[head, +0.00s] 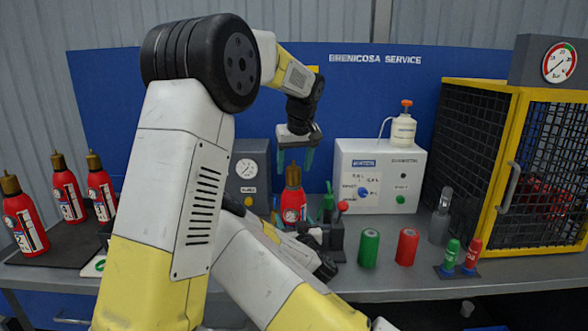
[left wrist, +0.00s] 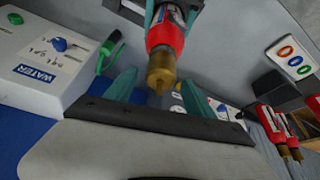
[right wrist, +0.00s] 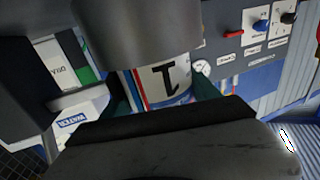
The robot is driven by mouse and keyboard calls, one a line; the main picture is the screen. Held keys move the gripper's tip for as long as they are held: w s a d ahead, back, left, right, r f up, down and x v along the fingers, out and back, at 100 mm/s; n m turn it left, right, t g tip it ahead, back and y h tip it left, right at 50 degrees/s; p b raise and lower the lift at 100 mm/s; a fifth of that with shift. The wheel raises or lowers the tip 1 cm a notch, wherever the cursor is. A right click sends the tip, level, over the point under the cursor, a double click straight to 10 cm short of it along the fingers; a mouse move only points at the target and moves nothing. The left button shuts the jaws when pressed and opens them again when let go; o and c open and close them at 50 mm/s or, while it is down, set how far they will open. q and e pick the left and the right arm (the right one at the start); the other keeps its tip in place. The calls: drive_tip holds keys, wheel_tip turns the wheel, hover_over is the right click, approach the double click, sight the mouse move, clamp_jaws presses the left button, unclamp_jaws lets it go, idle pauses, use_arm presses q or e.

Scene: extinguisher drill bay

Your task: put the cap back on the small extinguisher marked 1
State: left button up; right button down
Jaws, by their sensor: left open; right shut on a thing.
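The small extinguisher (head: 292,205) is red and upright near the middle of the bench. Its white label with a black 1 (right wrist: 170,80) shows in the right wrist view. A stepped brass cap (left wrist: 160,70) appears seated on its top. My left gripper (head: 296,163) points down over the cap, open, its fingertips apart on either side of the cap's tip. In the left wrist view the open left gripper (left wrist: 159,88) frames the cap; contact is not visible. My right gripper (right wrist: 163,95) is shut on the extinguisher's body. A grey cylindrical part hides some of the label.
Several red extinguishers with brass tops (head: 66,190) stand at the left. A white box (head: 375,175) with a bottle (head: 403,128) is behind. Green (head: 369,249) and red (head: 407,247) cylinders stand at the right. A yellow-framed cage (head: 515,170) blocks the far right.

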use_arm(q)
wheel_tip(320, 180, up, 3)
drive_tip(key=shift+r, duration=0.15)
drive_tip(key=o, duration=0.6)
drive_tip(key=shift+c, duration=0.2)
drive_tip(key=shift+r, duration=0.1)
drive_tip(key=v, duration=1.2)
